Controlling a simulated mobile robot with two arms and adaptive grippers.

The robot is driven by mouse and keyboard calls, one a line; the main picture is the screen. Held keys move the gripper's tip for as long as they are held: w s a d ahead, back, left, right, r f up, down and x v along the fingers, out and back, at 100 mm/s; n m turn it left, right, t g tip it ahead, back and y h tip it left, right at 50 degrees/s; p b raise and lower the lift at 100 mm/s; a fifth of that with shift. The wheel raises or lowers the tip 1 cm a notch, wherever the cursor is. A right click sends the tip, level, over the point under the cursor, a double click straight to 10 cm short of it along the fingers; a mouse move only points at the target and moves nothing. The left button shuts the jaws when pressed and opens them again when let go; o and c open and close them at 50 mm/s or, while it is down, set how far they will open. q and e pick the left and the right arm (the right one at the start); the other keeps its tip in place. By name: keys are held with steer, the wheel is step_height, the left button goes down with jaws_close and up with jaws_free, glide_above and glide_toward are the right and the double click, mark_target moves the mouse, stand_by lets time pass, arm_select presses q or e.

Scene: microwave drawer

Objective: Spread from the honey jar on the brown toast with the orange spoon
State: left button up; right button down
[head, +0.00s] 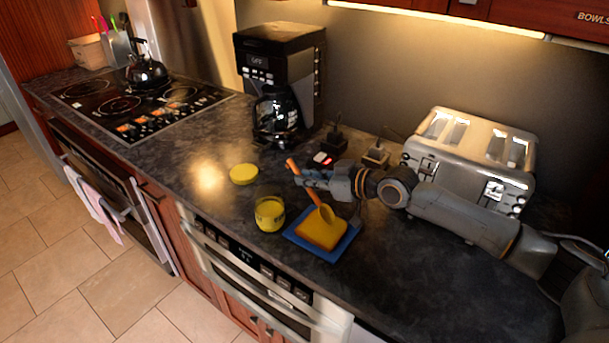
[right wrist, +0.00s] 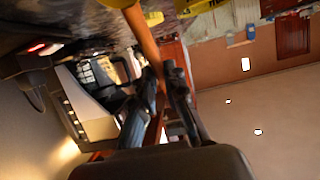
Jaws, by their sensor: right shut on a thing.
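My right gripper (head: 312,180) comes in from the right in the head view and is shut on the orange spoon (head: 309,183). The spoon is tilted, with its bowl end down at the toast's upper edge; I cannot tell whether it touches. The brown toast (head: 322,230), yellowish on top, lies on a blue square plate (head: 338,247). The open honey jar (head: 269,214) stands just left of the plate. A yellow lid (head: 244,174) lies behind the jar. In the right wrist view the spoon (right wrist: 141,35) runs between the fingers (right wrist: 163,95). My left gripper is not in view.
A silver toaster (head: 470,155) stands at the right, behind my right arm. A black coffee maker (head: 278,85) stands at the back. A stove with a kettle (head: 146,70) is at the far left. The counter left of the lid is clear.

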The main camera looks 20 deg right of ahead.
steer(key=shift+s+d+f, duration=0.1)
steer(key=shift+s+d, duration=0.05)
steer(key=shift+s, duration=0.1)
steer(key=shift+s+d, duration=0.75)
steer(key=shift+s, duration=0.3)
steer(key=shift+w+a, duration=0.1)
steer(key=shift+w, duration=0.05)
steer(key=shift+w+a, duration=0.8)
steer(key=shift+w, duration=0.2)
steer(key=shift+w+a, duration=0.1)
steer(key=shift+w+a, duration=0.75)
steer(key=shift+w, duration=0.2)
steer(key=shift+s+d, duration=0.9)
steer(key=shift+s, duration=0.2)
